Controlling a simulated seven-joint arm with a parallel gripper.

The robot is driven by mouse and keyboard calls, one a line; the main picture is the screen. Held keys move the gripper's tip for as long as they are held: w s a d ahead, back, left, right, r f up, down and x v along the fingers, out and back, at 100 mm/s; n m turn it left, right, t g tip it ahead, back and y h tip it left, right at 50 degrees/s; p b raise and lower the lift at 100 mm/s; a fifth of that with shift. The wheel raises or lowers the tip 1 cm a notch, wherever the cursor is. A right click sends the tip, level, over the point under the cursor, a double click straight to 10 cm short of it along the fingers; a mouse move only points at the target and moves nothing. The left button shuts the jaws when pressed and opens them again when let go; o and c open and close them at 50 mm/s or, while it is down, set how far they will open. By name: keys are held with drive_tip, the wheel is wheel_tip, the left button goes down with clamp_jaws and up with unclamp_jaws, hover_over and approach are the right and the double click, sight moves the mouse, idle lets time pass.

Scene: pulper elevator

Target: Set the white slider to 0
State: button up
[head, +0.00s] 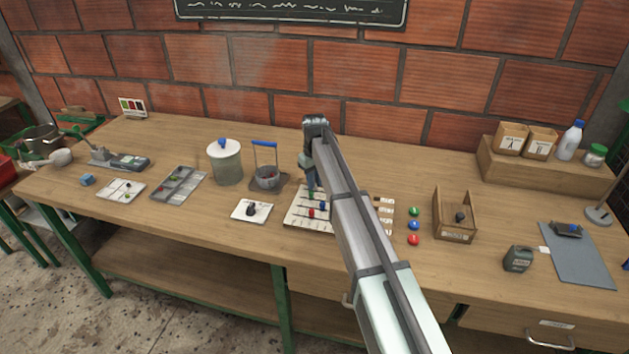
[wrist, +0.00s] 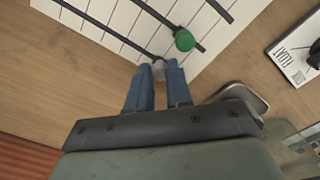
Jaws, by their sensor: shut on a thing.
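The slider board (head: 297,218) is a white panel with dark slots and ruled lines; my arm covers its right part. In the wrist view the board (wrist: 105,38) fills the top. My gripper (head: 312,190) is over its back edge. In the wrist view the blue fingers of my gripper (wrist: 158,78) are shut on the white slider knob (wrist: 158,69), which sits on the slot nearest the board's edge. The green knob (wrist: 184,40) is on the neighbouring slot, apart from the fingers. The red knob (head: 311,213) and blue knob (head: 322,206) show in the head view. The scale numbers are unreadable.
A white plate with a dark knob (head: 251,210) lies left of the board; its label reads FLOAT in the wrist view (wrist: 296,56). A wire-handled basket (head: 267,178) and a lidded pot (head: 227,165) stand behind it. Coloured buttons (head: 414,225) and a wooden box (head: 454,227) are to the right.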

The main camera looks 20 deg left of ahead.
sight(306, 189)
clamp_jaws()
drive_tip(key=shift+a, duration=1.45)
drive_tip(key=o, duration=0.6)
unclamp_jaws()
wheel_tip(306, 189, up, 14)
drive_tip(key=shift+f, duration=0.1)
